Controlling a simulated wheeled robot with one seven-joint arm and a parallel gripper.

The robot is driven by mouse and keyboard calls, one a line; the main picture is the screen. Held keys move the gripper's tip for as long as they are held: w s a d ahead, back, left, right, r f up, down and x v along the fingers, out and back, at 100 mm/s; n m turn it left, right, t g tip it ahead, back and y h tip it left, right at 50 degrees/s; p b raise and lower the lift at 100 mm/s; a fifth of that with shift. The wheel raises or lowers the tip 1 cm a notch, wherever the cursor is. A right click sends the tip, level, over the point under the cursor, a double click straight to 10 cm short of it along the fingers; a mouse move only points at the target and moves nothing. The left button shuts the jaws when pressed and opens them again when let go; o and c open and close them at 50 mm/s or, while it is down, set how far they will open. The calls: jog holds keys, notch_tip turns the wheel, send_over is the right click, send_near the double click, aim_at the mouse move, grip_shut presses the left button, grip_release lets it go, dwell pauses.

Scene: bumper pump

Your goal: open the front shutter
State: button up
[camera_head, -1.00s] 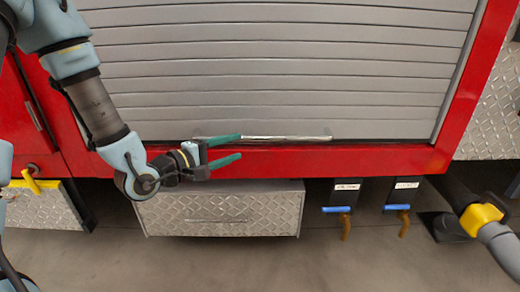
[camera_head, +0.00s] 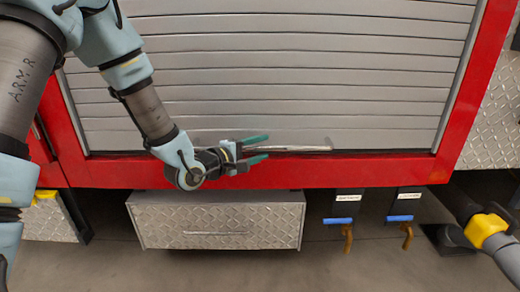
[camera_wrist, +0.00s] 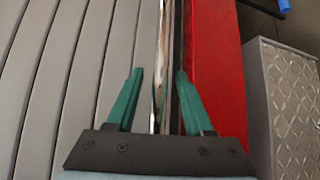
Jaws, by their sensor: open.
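The front shutter (camera_head: 290,80) is a grey slatted roll-up door in a red frame, and its bottom edge is down at the frame's lower sill. A shiny handle bar (camera_head: 305,148) runs along its bottom edge. My gripper (camera_head: 268,148) is open at the left-middle part of the bar, and its fingers cover part of it. In the wrist view the bar (camera_wrist: 163,60) runs between the two green fingers of my gripper (camera_wrist: 158,95). I see gaps beside the bar, so the fingers do not appear closed on it.
Below the red sill (camera_head: 370,170) is a diamond-plate drawer (camera_head: 220,215) with a thin handle. Two blue-handled valves (camera_head: 338,221) hang to its right. A yellow-collared hose fitting (camera_head: 486,230) is at the far right.

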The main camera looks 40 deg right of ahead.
grip_shut()
dwell(1.3)
